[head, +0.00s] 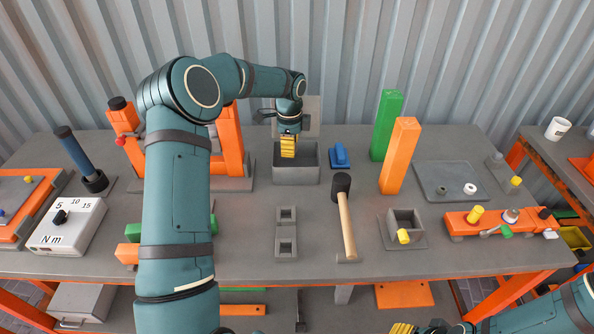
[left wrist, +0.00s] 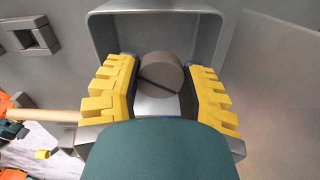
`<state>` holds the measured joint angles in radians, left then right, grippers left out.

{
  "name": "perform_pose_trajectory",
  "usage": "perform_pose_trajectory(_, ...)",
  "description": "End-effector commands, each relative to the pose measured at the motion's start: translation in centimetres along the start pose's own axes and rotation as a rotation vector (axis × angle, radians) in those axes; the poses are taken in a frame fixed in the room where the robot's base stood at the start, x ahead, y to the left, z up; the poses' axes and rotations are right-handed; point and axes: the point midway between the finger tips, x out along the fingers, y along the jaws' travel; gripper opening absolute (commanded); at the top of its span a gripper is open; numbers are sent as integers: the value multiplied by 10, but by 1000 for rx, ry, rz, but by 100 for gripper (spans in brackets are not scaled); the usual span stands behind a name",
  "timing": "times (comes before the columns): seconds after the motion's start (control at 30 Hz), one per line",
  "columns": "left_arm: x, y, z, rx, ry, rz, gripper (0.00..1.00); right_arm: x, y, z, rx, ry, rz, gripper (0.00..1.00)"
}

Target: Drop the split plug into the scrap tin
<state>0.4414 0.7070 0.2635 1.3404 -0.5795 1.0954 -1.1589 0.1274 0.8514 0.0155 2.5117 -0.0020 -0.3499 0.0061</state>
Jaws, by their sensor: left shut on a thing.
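The split plug (left wrist: 163,68) is a grey-brown round piece with a dark line across its face. My left gripper (head: 288,153) is shut on it, and the yellow fingers sit on both sides of the plug in the left wrist view (left wrist: 160,92). In the head view the fingers hide the plug. The scrap tin (head: 300,176) is a grey open box at the back middle of the table. The left fingers point down at its opening, and its wall frames the plug in the left wrist view (left wrist: 155,9). My right gripper (head: 415,328) shows only partly at the bottom edge.
A blue piece (head: 340,155) stands right of the tin. A mallet (head: 346,215) lies in front of it. Tall green (head: 386,125) and orange (head: 400,155) posts stand to the right. A grey panel (head: 310,108) rises behind the tin.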

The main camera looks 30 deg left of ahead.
Motion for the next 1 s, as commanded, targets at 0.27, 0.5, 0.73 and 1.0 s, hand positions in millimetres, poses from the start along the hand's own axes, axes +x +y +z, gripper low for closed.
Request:
perform_pose_trajectory(0.27,4,0,0,1,0,-1,12,2,1,2,-1,-4,0,47)
perform_pose_trajectory(0.5,4,0,0,1,0,-1,74,2,1,2,-1,-4,0,47)
perform_pose_trajectory(0.73,2,0,0,1,0,-1,74,2,1,2,-1,-4,0,47)
perform_pose_trajectory(1.0,-33,-1,0,1,0,-5,74,2,1,2,-1,-4,0,47)
